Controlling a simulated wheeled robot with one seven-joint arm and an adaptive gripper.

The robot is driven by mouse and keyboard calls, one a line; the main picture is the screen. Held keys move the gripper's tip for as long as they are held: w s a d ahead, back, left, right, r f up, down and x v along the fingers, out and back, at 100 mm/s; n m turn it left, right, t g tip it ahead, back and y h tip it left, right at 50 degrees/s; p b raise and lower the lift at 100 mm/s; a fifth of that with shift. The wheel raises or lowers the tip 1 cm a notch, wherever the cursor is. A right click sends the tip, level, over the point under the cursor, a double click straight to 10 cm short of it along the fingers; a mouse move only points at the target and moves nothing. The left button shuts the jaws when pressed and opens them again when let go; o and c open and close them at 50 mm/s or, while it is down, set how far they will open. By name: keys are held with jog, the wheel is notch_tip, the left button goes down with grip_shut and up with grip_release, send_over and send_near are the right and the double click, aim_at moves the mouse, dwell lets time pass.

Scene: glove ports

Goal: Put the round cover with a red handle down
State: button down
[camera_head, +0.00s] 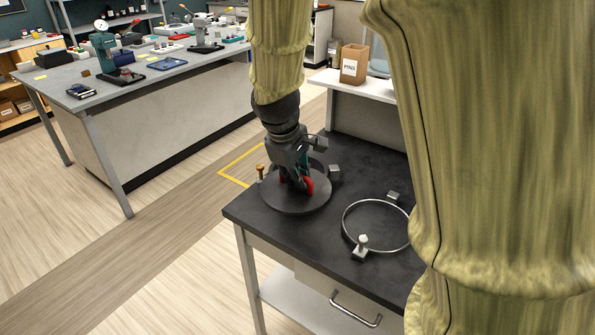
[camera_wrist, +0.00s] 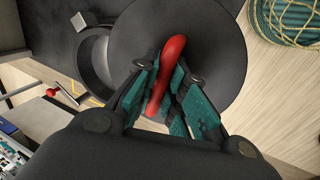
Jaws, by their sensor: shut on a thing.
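The round cover (camera_head: 293,208) is a flat dark disc with a red handle (camera_head: 309,186). My gripper (camera_head: 296,184) is shut on the red handle, with the disc below its fingers. The wrist view shows the fingers (camera_wrist: 166,72) on both sides of the curved red handle (camera_wrist: 172,50), over the disc (camera_wrist: 220,45). In the head view the cover is over the near left corner of the black bench. Its height above the bench is hard to tell. A dark ring (camera_wrist: 92,62) shows beside and partly behind the disc in the wrist view.
A grey block (camera_head: 334,173) and an orange-topped peg (camera_head: 261,171) flank the cover. A bright metal ring (camera_head: 346,228) with clamps lies on the black bench top (camera_head: 285,238) at right. A box (camera_head: 354,64) stands on the white shelf behind. A grey table (camera_head: 150,84) holds equipment at left.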

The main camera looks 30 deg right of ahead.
jog(key=shift+w+d+f+p, duration=0.85)
jog(key=shift+w+d, duration=0.65)
jog(key=shift+w, duration=0.6)
jog(key=shift+w+d+f+p, duration=0.8)
jog(key=shift+w+d, duration=0.65)
jog(key=shift+w, duration=0.7)
jog(key=shift+w+d+f+p, duration=0.85)
jog(key=shift+w+d, duration=0.65)
jog(key=shift+w, duration=0.6)
jog(key=shift+f, duration=0.2)
jog(key=c, duration=1.5)
grip_release()
jog(key=shift+r, duration=0.15)
jog(key=b+v, duration=0.2)
jog(key=v, duration=1)
jog(key=shift+r, duration=0.2)
